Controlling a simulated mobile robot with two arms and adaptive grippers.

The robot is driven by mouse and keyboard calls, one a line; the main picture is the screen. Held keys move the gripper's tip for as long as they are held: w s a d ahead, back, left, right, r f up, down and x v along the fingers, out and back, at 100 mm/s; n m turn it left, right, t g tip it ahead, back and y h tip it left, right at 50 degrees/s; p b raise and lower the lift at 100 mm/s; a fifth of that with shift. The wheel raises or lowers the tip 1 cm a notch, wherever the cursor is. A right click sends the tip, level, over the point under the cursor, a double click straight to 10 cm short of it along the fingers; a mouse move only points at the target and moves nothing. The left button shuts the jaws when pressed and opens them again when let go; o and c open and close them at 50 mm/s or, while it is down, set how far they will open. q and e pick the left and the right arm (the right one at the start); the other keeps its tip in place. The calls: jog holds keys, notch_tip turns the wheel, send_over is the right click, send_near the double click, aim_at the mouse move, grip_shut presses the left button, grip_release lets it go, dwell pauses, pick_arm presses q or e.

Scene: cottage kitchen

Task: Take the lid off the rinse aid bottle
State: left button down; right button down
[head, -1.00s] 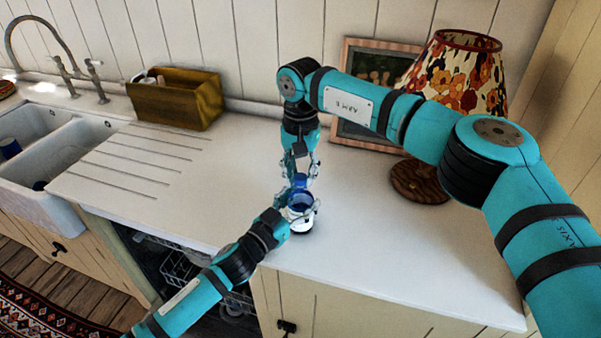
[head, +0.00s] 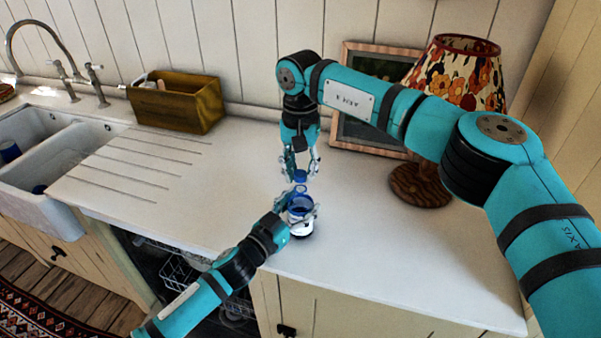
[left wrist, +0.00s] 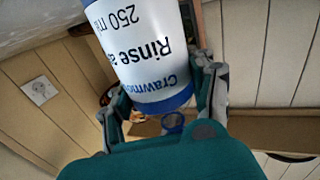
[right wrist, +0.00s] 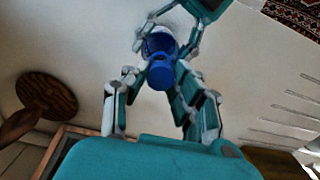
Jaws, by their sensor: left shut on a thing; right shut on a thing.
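The rinse aid bottle (head: 301,222) stands upright near the counter's front edge, white with a blue top. My left gripper (head: 298,208) is shut around its upper part. In the left wrist view the bottle (left wrist: 135,45) fills the space between the fingers, its label upside down. The blue lid (head: 300,177) is above the bottle, apart from it, held by my right gripper (head: 300,171), which points down. In the right wrist view the lid (right wrist: 160,76) is between the fingertips, with the bottle's blue top (right wrist: 158,44) behind it.
The white counter (head: 220,190) is clear to the left up to the sink (head: 45,215). A wooden caddy (head: 178,105) stands at the back. A floral lamp (head: 455,80) and a framed picture (head: 365,135) stand behind my right arm. An open dishwasher rack (head: 175,270) shows below.

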aim_at(300, 173)
jog(key=shift+r, duration=0.2)
jog(key=shift+r, duration=1.9)
pick_arm(q)
jog(key=shift+c, duration=1.7)
grip_release()
jog(key=shift+s+a, duration=0.1)
